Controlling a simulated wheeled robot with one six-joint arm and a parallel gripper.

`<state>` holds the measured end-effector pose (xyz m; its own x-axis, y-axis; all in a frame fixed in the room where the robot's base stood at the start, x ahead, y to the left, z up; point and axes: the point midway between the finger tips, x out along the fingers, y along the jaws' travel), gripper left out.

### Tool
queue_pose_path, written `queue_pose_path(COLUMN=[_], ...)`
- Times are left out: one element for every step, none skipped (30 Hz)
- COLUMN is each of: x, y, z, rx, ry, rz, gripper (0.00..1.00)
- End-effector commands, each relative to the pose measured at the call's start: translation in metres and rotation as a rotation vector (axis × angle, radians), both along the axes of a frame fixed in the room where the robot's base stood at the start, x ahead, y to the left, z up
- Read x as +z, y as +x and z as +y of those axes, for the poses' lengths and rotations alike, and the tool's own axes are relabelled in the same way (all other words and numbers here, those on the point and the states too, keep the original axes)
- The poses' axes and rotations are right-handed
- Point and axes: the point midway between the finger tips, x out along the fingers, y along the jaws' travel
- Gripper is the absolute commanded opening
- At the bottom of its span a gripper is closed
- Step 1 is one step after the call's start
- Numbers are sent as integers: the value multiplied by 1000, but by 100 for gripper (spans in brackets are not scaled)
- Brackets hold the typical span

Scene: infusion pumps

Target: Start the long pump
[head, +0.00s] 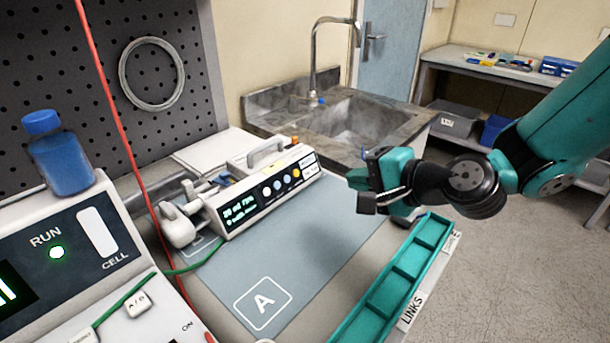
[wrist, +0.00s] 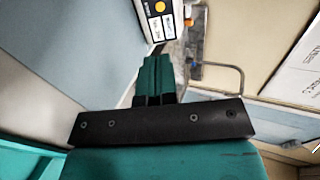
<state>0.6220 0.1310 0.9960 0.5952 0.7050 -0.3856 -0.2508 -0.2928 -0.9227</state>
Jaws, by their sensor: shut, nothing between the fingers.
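The long pump (head: 238,212) is a white box with a grey carry handle, on the grey-blue mat left of centre in the head view. Its sloped front has a lit display with small text, several round buttons in white, blue and yellow, and labels at the right end. That labelled end (wrist: 157,22) shows at the top of the wrist view with a yellow-orange button. My gripper (head: 360,188) is shut and empty, in the air right of the pump's right end and apart from it. Its closed fingers show in the wrist view (wrist: 154,78).
A teal divided tray (head: 372,314) marked LINKS lies along the mat's right edge. A white unit (head: 40,230) with a green RUN light and a blue bottle (head: 62,160) stand at left. A red line and green tube run nearby. A sink (head: 350,118) is behind.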

Motion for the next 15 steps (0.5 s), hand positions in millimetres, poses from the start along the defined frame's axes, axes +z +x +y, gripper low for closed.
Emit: queue_pose_path(x=[0,0,0,-1,-1,-2,-3,-5,-7,-9,-11,-14,-17,-19,-22], y=[0,0,1,1,2,4,6,8,12,15,18,23,27,31,36], z=[0,0,1,1,3,5,7,10,15,19,23,29,34,39,45], rx=[0,0,0,2,2,2,2,3,4,5,5,5,5,7,5], ry=[-1,-1,-1,-2,-2,-2,-2,-2,-2,-2,-3,-3,-3,-3,-3], rz=[-1,0,0,0,0,-1,0,0,-1,0,0,0,0,-1,0], gripper=[0,0,0,0,0,0,0,0,0,0,0,0,0,0,0])
